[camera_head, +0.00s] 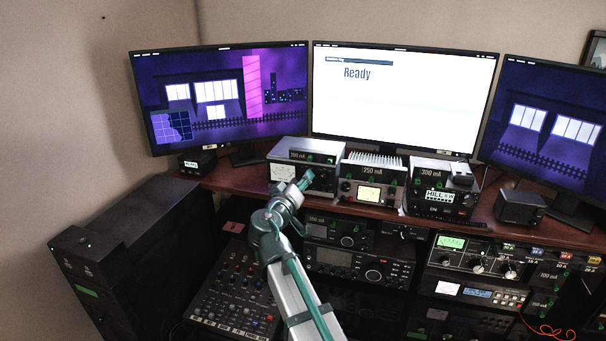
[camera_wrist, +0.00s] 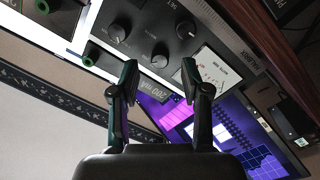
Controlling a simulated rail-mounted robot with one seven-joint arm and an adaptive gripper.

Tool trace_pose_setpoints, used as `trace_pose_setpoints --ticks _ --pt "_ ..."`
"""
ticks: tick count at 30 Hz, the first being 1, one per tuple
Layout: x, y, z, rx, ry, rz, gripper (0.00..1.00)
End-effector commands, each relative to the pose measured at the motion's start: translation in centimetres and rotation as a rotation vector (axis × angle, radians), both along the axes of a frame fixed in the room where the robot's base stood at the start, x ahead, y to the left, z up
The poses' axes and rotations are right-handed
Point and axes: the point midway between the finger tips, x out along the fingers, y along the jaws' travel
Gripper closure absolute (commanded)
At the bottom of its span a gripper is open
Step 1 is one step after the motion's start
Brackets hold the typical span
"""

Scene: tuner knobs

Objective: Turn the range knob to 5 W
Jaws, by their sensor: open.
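The grey meter unit (camera_head: 297,157) at the left of the desk shelf carries a 200 mA label. In the wrist view its panel (camera_wrist: 217,30) is tilted and shows a white meter, a 200 mA label and three dark knobs: a lower one (camera_wrist: 160,56), a left one (camera_wrist: 116,33) and a right one (camera_wrist: 186,28). I cannot read which is the range knob or its 5 W mark. My gripper (camera_wrist: 160,72) is open and empty, with its fingers apart in front of the panel and the lower knob between them in view. In the head view my gripper (camera_head: 305,178) is at the unit's front.
A 250 mA unit (camera_head: 372,183) and a 300 mA unit (camera_head: 440,190) stand to the right on the wooden shelf (camera_head: 230,180). Three monitors stand behind, the middle one (camera_head: 400,100) reading "Ready". A mixer (camera_head: 232,290) and radios (camera_head: 345,262) sit below.

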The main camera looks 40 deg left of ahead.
Motion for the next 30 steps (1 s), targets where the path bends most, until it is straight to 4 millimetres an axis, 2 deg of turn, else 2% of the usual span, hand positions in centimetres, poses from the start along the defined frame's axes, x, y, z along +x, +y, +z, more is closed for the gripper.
trace_pose_setpoints --ticks 6,16,24,30 --pt "1.8 0.6 0.0 -0.002 0.000 -0.001 0.53" --pt "2.0 0.6 -0.1 -0.001 0.000 0.000 0.53" --pt "2.0 0.6 -0.1 -0.001 0.000 0.000 0.98" --pt "2.0 0.6 -0.1 -0.003 -0.001 0.000 1.00"
